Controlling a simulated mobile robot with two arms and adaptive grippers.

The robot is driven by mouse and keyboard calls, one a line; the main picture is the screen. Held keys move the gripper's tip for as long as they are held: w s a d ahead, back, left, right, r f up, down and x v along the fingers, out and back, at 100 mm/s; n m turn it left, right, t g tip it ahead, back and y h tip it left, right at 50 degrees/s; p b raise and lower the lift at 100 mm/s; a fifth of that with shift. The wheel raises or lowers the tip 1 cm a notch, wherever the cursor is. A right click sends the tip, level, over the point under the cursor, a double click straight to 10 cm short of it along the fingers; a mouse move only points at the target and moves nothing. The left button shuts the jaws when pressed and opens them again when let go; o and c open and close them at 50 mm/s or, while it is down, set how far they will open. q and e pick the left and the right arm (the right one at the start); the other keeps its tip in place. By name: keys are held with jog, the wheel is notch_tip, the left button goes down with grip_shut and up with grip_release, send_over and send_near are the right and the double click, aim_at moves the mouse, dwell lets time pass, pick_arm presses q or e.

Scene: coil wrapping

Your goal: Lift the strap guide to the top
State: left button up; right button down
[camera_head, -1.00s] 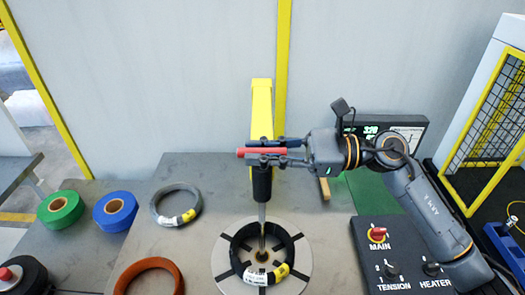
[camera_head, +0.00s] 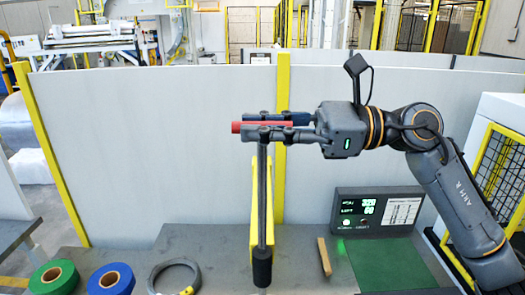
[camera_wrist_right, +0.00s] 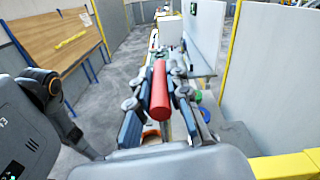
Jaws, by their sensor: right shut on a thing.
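The strap guide shows in the head view as a red handle (camera_head: 238,127) at the upper end of a dark upright rod (camera_head: 262,195). A thick black sleeve (camera_head: 262,268) is low on the rod. My right gripper (camera_head: 268,127) is shut on the red handle, its fingers lying across it, above the top of the yellow post (camera_head: 252,205). In the right wrist view the red handle (camera_wrist_right: 160,90) lies between the two fingers. My left gripper is not in view.
A control screen (camera_head: 375,208) stands at right beside a green mat (camera_head: 385,263). A wooden block (camera_head: 324,256) lies left of it. A grey coil (camera_head: 155,278), blue roll (camera_head: 111,280) and green roll (camera_head: 54,278) are at lower left. Grey panels stand behind.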

jog(key=shift+r, duration=0.55)
jog(key=shift+d+r, duration=0.1)
jog(key=c, duration=1.3)
grip_release()
jog(key=shift+f, duration=0.2)
jog(key=shift+w+d, duration=0.1)
jog(key=shift+d, duration=0.15)
jog(key=d, duration=1.1)
jog(key=shift+d, duration=0.2)
